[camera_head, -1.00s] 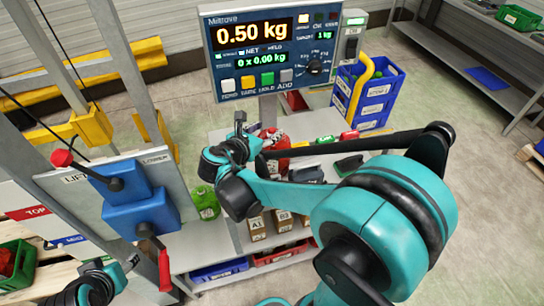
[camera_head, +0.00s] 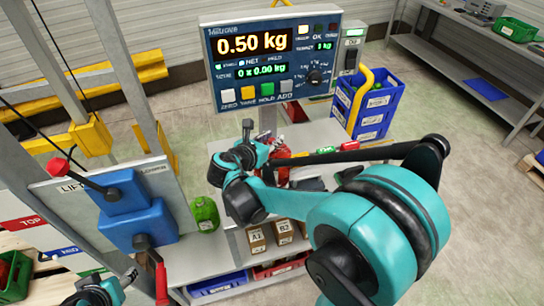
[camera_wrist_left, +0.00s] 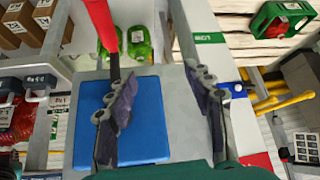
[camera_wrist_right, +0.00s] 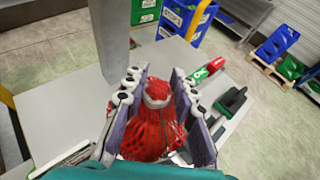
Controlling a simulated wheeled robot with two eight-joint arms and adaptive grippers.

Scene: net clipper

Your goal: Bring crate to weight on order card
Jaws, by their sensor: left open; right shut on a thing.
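The scale display (camera_head: 270,62) reads 0.50 kg, with a small green target reading of 1 kg. My right gripper (camera_head: 268,150) is shut on a red net bag (camera_wrist_right: 155,128) over the grey bench; the bag sits between its fingers in the right wrist view (camera_wrist_right: 158,100). My left gripper (camera_head: 122,276) is open in the lower left, near the blue lever box (camera_head: 138,222). In the left wrist view its fingers (camera_wrist_left: 165,95) are spread above that box, with a red handle (camera_wrist_left: 103,25) by the left finger. A green crate (camera_head: 12,275) with red contents is at the far left. I cannot identify an order card.
A blue crate (camera_head: 370,110) with green contents stands behind the bench.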

